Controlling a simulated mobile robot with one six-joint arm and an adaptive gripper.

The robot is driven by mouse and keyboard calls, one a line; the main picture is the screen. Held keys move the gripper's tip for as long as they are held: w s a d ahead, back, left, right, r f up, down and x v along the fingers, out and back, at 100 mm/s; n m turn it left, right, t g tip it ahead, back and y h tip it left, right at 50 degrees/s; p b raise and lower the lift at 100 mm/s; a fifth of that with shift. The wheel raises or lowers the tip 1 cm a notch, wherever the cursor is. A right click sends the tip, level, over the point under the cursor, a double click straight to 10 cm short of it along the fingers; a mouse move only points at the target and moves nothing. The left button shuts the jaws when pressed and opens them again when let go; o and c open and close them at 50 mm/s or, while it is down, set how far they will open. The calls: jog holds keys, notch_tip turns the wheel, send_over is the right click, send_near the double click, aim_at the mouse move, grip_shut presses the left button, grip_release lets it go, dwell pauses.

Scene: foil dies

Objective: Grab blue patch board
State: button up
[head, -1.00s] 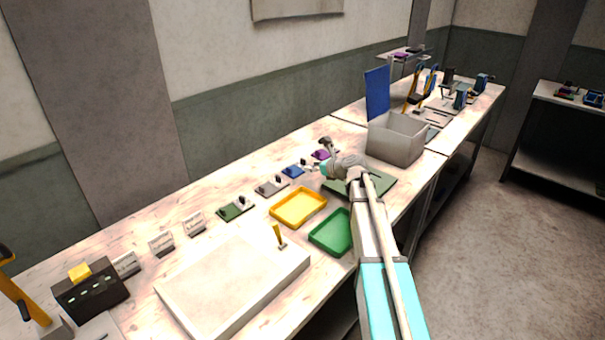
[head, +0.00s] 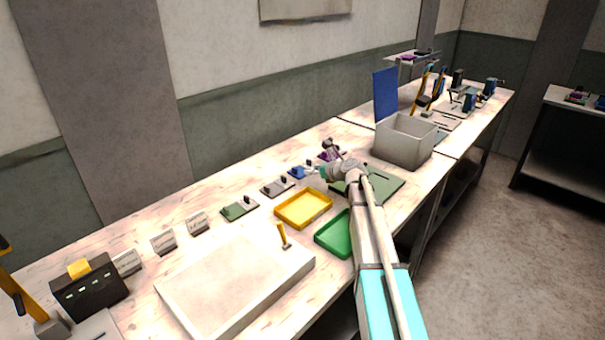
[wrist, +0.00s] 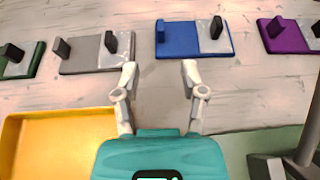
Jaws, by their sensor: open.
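The blue patch board (wrist: 180,41) lies flat on the bench in the wrist view, with a blue upright block at its left and a silvery plate with a dark upright piece at its right. In the head view the blue board (head: 297,172) lies in the row of boards, partly hidden by my gripper. My gripper (wrist: 159,68) is open and empty, its two fingers apart. In the wrist view the fingertips are just short of the blue board's near edge, with the board beyond and slightly right. The gripper also shows in the head view (head: 310,171).
A grey board (wrist: 97,52) and a green board (wrist: 20,62) lie left of the blue one, a purple board (wrist: 288,37) right. A yellow tray (wrist: 60,145) is near my gripper's left side. A green tray (head: 333,236) and a grey box (head: 404,143) stand nearby.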

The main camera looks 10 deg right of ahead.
aim_at(295, 170)
jog(key=shift+b+x, duration=0.95)
jog(key=shift+x, duration=2)
jog(key=shift+a+f, duration=0.1)
jog(key=b+x, duration=0.2)
jog(key=x, duration=0.1)
jog(key=shift+w+f, duration=0.2)
jog(key=shift+f, duration=0.1)
jog(key=shift+w+a+f, duration=0.25)
jog(key=shift+w+a, duration=0.2)
jog(key=shift+w, duration=0.1)
grip_shut()
